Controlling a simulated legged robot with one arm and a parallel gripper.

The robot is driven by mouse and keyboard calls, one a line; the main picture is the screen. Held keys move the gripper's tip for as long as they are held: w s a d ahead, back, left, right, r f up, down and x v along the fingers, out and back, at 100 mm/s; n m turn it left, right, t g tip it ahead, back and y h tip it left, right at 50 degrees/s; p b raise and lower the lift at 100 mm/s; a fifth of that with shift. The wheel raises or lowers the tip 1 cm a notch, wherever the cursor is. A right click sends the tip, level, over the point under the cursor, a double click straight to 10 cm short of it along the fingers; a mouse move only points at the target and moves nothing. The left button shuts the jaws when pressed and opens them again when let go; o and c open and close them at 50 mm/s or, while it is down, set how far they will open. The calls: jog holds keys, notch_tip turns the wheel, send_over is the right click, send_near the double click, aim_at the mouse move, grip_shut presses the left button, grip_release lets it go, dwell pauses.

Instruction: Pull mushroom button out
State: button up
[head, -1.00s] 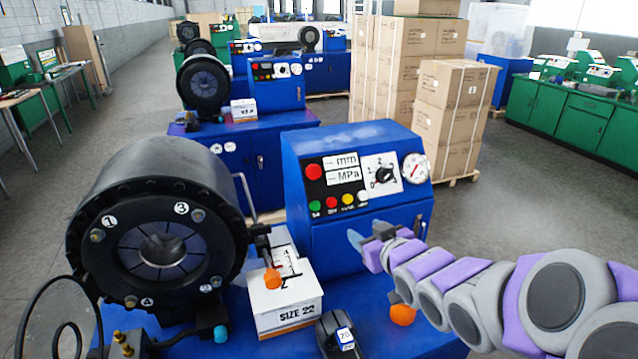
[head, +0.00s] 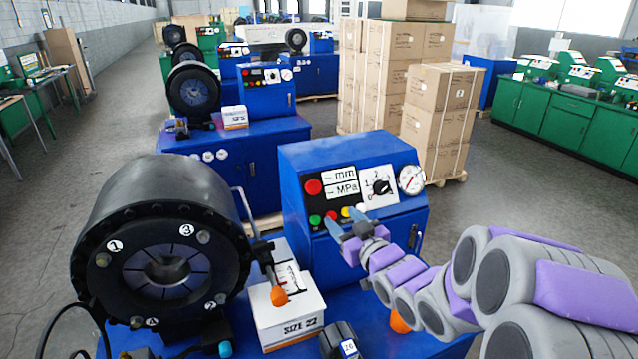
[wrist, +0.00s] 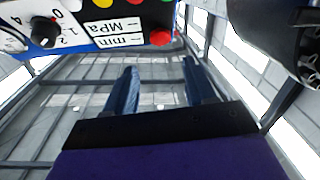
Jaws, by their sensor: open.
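The large red mushroom button (head: 313,187) sits at the upper left of the control panel on the blue control box (head: 350,152). It also shows in the wrist view (wrist: 161,38), where the panel appears upside down. My gripper (head: 345,221) is open and empty in front of the panel, below and to the right of the button. In the wrist view its two dark blue fingers (wrist: 160,70) stand apart, with the button seen beyond their tips. They are not visibly touching it. The fingers partly cover the lower row of small buttons in the head view.
The panel also holds a rotary selector (head: 381,187) and a pressure gauge (head: 411,179). A black crimper head (head: 160,225) stands on the left. A white "SIZE 22" box (head: 287,310) is below the panel. Cardboard boxes (head: 440,110) stand behind.

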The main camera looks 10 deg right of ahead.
aim_at(316, 192)
jog(key=p+x, duration=0.1)
jog(key=x, duration=0.2)
jog(key=p+x, duration=0.2)
jog(key=x, duration=0.2)
jog(key=a+p+x, duration=0.1)
jog(key=x, duration=0.3)
jog(key=shift+w+f+p, duration=0.1)
jog(key=shift+p, duration=0.2)
jog(key=shift+w, duration=0.4)
jog(key=shift+w+d, duration=0.25)
jog(key=shift+w, duration=0.05)
jog(key=shift+w+d, duration=0.3)
jog(key=shift+w, duration=0.2)
jog(key=shift+a, duration=0.55)
jog(key=shift+c, duration=0.5)
jog(key=shift+d, duration=0.25)
jog(key=c, duration=0.6)
jog(key=shift+a, duration=0.1)
grip_shut()
